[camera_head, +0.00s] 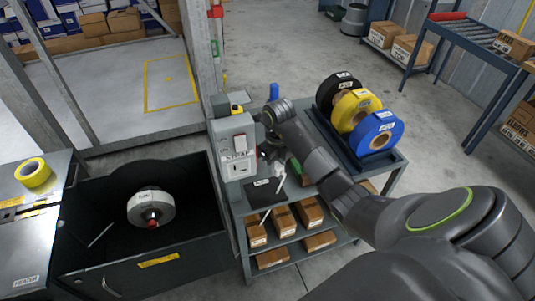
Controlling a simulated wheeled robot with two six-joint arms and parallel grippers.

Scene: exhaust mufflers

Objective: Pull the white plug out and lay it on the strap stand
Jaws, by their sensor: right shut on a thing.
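The grey control box (236,146) stands on the left end of the strap stand (399,162), a dark cart with strap rolls on top. My right arm reaches in from the lower right over the cart. My right gripper (270,164) is beside the right side of the box, small and partly hidden by my own arm. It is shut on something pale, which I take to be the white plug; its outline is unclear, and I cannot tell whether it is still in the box. My left gripper is out of view.
Black (337,89), yellow (352,108) and blue (376,133) strap rolls stand at the cart's right. Cartons (283,217) fill the lower shelf. A dark bin (187,252) with a white roll (150,207) stands left.

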